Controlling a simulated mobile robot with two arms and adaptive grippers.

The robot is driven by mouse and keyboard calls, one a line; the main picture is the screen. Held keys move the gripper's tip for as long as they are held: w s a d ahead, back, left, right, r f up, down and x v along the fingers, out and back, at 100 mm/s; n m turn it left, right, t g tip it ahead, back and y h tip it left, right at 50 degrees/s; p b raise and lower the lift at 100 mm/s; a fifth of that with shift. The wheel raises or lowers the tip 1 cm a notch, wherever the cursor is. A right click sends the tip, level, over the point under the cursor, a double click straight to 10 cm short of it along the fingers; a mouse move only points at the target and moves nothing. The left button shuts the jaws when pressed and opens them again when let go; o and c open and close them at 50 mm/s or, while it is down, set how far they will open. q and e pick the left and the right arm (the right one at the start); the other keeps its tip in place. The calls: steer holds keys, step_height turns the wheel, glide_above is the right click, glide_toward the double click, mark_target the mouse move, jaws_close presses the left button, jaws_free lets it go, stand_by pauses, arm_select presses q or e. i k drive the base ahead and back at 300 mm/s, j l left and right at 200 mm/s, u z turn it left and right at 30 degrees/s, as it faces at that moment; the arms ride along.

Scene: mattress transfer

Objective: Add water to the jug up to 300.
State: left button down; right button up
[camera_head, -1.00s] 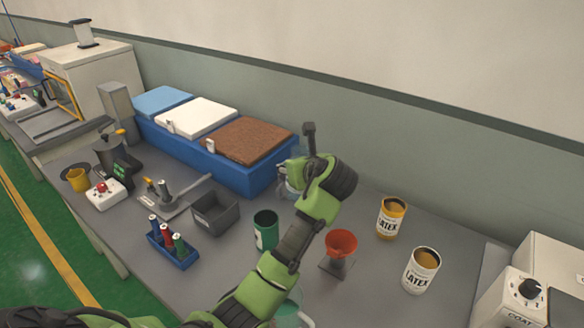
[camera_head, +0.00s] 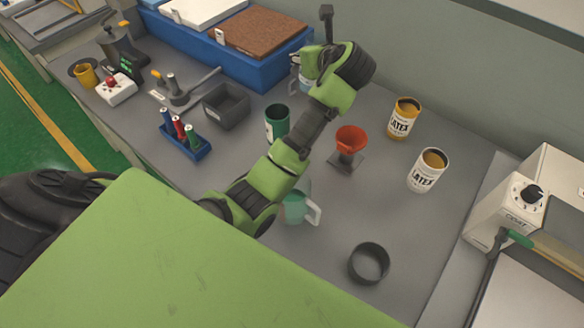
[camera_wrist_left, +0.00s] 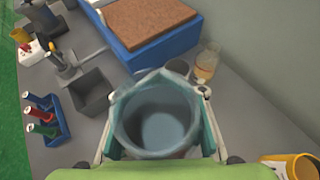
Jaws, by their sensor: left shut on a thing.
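My left gripper (camera_head: 300,74) is shut on a clear round vessel (camera_wrist_left: 158,125), seen from above in the left wrist view with its teal fingers on both sides. It is beside the right end of the blue box. The vessel's inside looks pale blue; I cannot tell its water level. In the head view the vessel is mostly hidden by my wrist. A pale teal jug (camera_head: 296,208) with a white handle stands on the bench, partly hidden by my left arm. Its level and marks cannot be read. My right gripper is not in view.
A red funnel on a stand (camera_head: 351,140), two latex cans (camera_head: 403,118) (camera_head: 427,170), a green can (camera_head: 277,122), a grey bin (camera_head: 226,105) and a dark ring (camera_head: 368,263) stand on the bench. A bottle (camera_wrist_left: 206,66) is near the held vessel.

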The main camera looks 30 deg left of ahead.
mark_target(294, 209)
steer(key=u, duration=0.9)
steer(key=l, duration=0.1)
steer(key=k+z, duration=0.05)
